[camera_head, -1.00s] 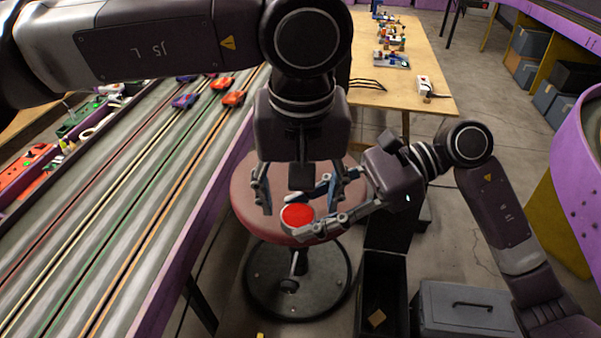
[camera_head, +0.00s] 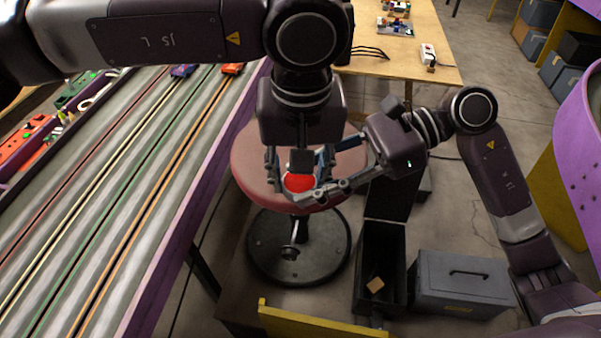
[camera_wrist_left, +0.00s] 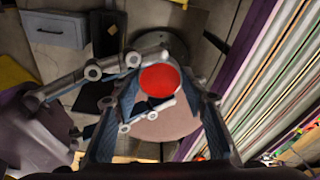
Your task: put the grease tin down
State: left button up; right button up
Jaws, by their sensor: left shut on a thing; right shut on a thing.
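The grease tin, a small round tin with a red top (camera_head: 298,183), is held between both my grippers over the round reddish stool (camera_head: 250,172). The tin's red top also shows in the left wrist view (camera_wrist_left: 159,80). My left gripper (camera_head: 301,187) comes from above, shut on the tin with a finger on each side. My right gripper (camera_head: 313,190) comes from the right and is shut on the same tin. The fingers hide much of the tin's side. I cannot tell whether its base touches the seat.
The slot track (camera_head: 110,190) with toy cars runs along the left. A wooden table (camera_head: 400,66) stands behind the stool. An open black box (camera_head: 380,245) and a grey case (camera_head: 462,285) are on the floor at right. A yellow panel (camera_head: 315,325) is at the bottom edge.

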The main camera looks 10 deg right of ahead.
jog(key=o, duration=1.3)
